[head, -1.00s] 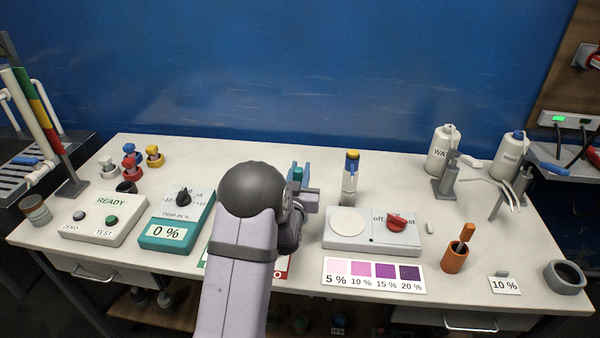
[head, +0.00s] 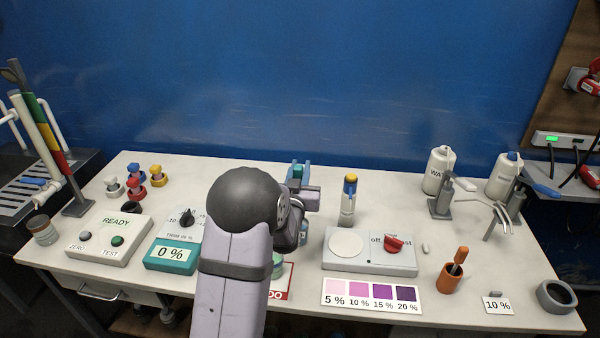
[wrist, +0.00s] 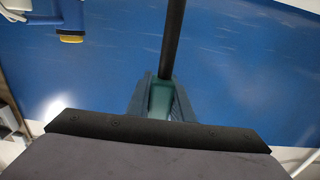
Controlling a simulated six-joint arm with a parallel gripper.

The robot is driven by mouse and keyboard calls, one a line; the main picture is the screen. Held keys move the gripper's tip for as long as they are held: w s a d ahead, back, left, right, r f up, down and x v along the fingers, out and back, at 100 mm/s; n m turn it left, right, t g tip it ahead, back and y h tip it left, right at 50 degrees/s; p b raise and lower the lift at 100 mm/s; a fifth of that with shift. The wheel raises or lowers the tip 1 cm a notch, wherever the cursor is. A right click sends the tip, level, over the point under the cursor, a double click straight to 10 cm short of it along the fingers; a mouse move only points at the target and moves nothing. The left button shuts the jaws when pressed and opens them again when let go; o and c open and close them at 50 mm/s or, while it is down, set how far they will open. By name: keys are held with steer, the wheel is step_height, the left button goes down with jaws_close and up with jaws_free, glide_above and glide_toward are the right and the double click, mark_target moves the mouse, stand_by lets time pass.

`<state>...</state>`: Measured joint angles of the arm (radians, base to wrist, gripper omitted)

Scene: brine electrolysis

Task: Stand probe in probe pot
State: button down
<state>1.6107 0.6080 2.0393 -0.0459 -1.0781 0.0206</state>
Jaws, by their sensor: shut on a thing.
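My gripper (head: 299,174) is shut on the probe, high over the middle of the bench. In the wrist view, the blue fingers (wrist: 162,104) close around the probe's teal part (wrist: 161,98), and its dark rod (wrist: 173,42) runs up out of the frame. In the head view, only a teal bit of the probe (head: 297,172) shows between the fingers; my arm hides the rest. I cannot tell for sure which vessel is the probe pot. A greenish round vessel (head: 278,265) is partly hidden beside my arm. A grey open pot (head: 556,296) stands at the front right.
An orange pot (head: 451,278) with a stick in it stands on the right. A grey box with a red knob (head: 393,243) and a blue-and-yellow-topped tube (head: 348,202) are right of my gripper. White bottles (head: 438,171) stand at the back right. The bench between tube and bottles is clear.

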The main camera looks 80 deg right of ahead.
steer(key=shift+r, duration=0.35)
steer(key=shift+w, duration=0.1)
